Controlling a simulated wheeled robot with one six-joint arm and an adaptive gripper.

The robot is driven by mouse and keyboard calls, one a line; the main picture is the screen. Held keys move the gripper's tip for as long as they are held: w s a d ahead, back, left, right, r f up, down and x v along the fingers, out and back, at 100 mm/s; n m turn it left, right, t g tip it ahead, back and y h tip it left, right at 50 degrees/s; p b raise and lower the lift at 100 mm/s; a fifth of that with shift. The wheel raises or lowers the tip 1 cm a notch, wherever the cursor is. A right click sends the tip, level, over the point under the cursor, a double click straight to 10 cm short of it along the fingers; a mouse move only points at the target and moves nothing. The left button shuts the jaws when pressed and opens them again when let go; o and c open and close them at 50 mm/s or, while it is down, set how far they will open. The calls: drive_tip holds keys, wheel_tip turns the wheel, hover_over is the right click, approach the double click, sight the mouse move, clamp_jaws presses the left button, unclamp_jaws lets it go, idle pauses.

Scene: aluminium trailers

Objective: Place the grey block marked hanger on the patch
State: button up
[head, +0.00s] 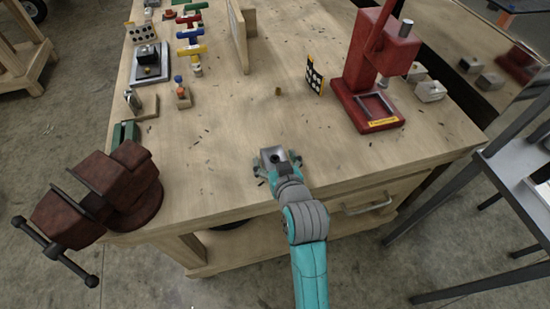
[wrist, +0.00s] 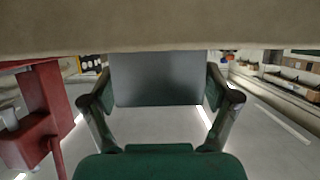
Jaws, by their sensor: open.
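A grey block (head: 270,155) sits at the front edge of the wooden bench, between the fingers of my gripper (head: 278,163). In the wrist view the grey block (wrist: 157,78) shows as a plain flat face between the two fingers of my gripper (wrist: 160,96). The fingers are open, one on each side of the block; I cannot tell whether either touches it. No hanger marking is readable. I cannot make out the patch with certainty in either view.
A red press (head: 372,75) stands at right, with small metal blocks (head: 430,91) beside it. A dotted panel (head: 315,76) and small brass piece (head: 278,91) stand behind my gripper. A rusty vise (head: 125,190) is at front left. Bare wood (head: 225,130) lies between.

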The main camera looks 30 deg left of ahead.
drive_tip(key=shift+r, duration=0.2)
drive_tip(key=v, duration=1.2)
drive_tip(key=s+d+f+m+t+h, duration=0.25)
drive_tip(key=d+f, duration=0.25)
drive_tip(key=d, duration=0.6)
drive_tip(key=s+d+f+m+t+h, duration=0.2)
drive_tip(key=s+d+f+m, duration=0.15)
drive_tip(key=d+f, duration=0.45)
drive_tip(key=s+d+r+m+h, duration=0.2)
drive_tip(key=s+d+h, duration=0.1)
drive_tip(key=s+d, duration=0.4)
drive_tip(key=s+d+r+m+t+h, duration=0.1)
drive_tip(key=s+d+r+m+h, duration=0.1)
drive_tip(key=s+d, duration=0.6)
drive_tip(key=s+r+h, duration=0.1)
drive_tip(key=s, duration=0.3)
drive_tip(key=shift+s+d, duration=0.2)
drive_tip(key=shift+s, duration=0.15)
drive_tip(key=shift+r+t, duration=0.1)
drive_tip(key=shift+t, duration=0.15)
